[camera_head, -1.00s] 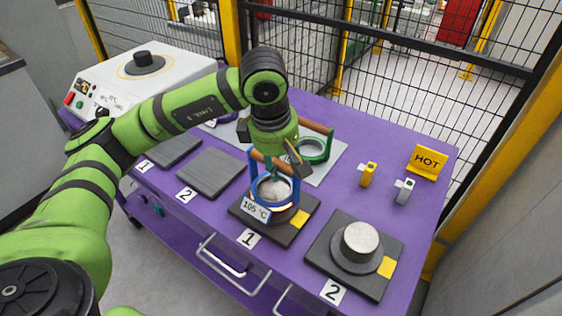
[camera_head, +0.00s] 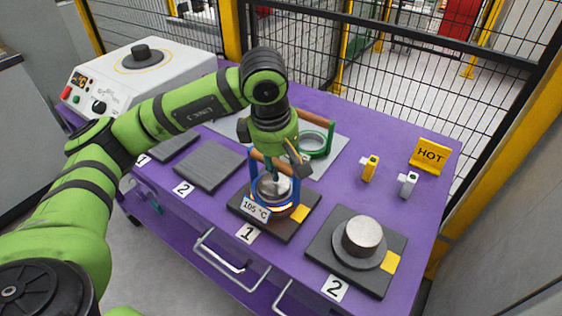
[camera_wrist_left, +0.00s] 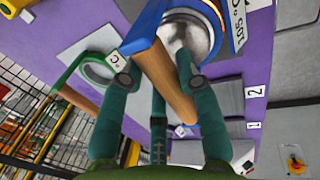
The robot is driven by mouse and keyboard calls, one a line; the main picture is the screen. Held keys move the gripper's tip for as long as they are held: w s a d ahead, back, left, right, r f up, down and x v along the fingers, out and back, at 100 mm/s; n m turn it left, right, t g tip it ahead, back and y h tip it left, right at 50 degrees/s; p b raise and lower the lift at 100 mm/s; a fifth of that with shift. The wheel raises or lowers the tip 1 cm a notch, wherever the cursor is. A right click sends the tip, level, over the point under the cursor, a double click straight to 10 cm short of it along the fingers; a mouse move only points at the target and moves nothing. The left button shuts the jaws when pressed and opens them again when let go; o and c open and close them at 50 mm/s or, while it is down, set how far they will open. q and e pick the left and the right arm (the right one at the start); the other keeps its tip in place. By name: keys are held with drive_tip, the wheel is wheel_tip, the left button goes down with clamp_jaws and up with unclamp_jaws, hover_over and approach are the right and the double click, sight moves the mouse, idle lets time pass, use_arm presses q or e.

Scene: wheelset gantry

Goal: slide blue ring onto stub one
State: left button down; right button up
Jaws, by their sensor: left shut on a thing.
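My left gripper (camera_head: 273,175) is shut on the wooden handle (camera_wrist_left: 165,80) of the blue ring (camera_head: 252,182), which carries a 105 °C tag (camera_head: 256,210). The ring is at stub one (camera_head: 272,187), a metal cylinder on the dark plate (camera_head: 247,212) by label 1. In the left wrist view the stub's shiny top (camera_wrist_left: 193,38) shows inside the blue ring (camera_wrist_left: 150,22). The gripper hides part of the ring and stub. I cannot tell how far down the ring is. My right gripper is not in view.
Stub two (camera_head: 363,236) stands on its plate at the right. A green ring with a wooden handle (camera_head: 316,143) lies behind on a grey mat. A yellow HOT sign (camera_head: 429,156) and two small tags, yellow (camera_head: 369,168) and white (camera_head: 407,184), stand at the right. A white heater (camera_head: 140,75) is at back left.

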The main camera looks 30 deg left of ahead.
use_arm(q)
drive_tip(key=shift+f, duration=0.25)
drive_tip(key=c, duration=0.8)
unclamp_jaws()
drive_tip(key=v, duration=1.2)
